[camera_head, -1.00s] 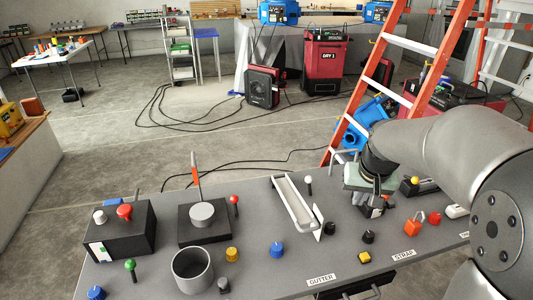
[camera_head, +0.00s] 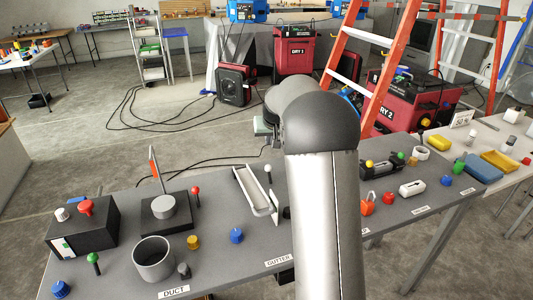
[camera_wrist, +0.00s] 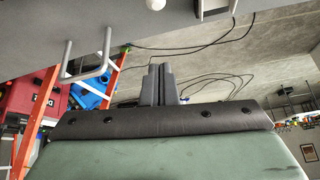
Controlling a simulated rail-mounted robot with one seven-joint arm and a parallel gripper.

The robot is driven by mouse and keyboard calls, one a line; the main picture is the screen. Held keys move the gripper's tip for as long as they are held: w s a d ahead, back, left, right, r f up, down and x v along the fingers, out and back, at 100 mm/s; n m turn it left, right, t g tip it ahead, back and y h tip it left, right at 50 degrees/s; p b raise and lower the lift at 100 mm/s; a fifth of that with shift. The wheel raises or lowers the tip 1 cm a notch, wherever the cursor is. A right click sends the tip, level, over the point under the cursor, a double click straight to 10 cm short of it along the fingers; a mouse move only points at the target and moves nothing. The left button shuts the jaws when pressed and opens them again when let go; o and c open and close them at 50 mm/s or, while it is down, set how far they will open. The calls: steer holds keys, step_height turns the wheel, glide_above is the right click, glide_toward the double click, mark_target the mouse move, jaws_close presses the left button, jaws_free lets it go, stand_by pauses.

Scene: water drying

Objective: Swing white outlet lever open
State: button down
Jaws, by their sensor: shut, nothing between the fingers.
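A thin lever with a white ball knob (camera_head: 268,168) stands upright beside the white gutter channel (camera_head: 256,194) on the grey bench. A white ball, likely the same knob, shows at the top edge of the wrist view (camera_wrist: 155,4). My gripper (camera_wrist: 159,70) is shut and empty, its two dark fingers pressed together in the wrist view, apart from the white ball. In the head view my arm hides the fingers; only part of the greenish hand shows, above and behind the bench near the lever. The lever's base is hard to make out.
The bench (camera_head: 330,250) also carries a grey cup (camera_head: 153,259), a black box (camera_head: 84,226) and several coloured knobs. A grey bar handle (camera_wrist: 88,62) sticks out from the bench edge in the wrist view. An orange ladder (camera_head: 388,62) stands behind.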

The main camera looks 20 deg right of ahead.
mark_target(269, 175)
steer(key=p+x, duration=0.1)
steer(key=x, duration=0.8)
steer(key=shift+w+f+p, duration=0.15)
steer(key=shift+p, duration=0.2)
steer(key=shift+s+f, duration=0.15)
steer(key=shift+s, duration=0.1)
steer(key=shift+s+a+f+p, duration=0.1)
steer(key=shift+s+a+p, duration=0.1)
steer(key=shift+s, duration=0.35)
steer(key=shift+s+a+p, duration=0.15)
steer(key=shift+s+a, duration=0.05)
steer(key=shift+s, duration=0.4)
steer(key=shift+s+a+f, duration=0.15)
steer(key=shift+s+f, duration=0.05)
steer(key=shift+s, duration=0.25)
steer(key=shift+f+b, duration=0.15)
steer(key=shift+b, duration=0.15)
steer(key=shift+s+b, duration=0.15)
steer(key=shift+b, duration=0.4)
steer(key=shift+t+b, duration=0.3)
steer(key=shift+t, duration=0.1)
steer(key=shift+s, duration=0.1)
steer(key=s+t+b, duration=0.1)
steer(key=b, duration=0.3)
steer(key=shift+r+b, duration=0.25)
steer(key=shift+b, duration=0.1)
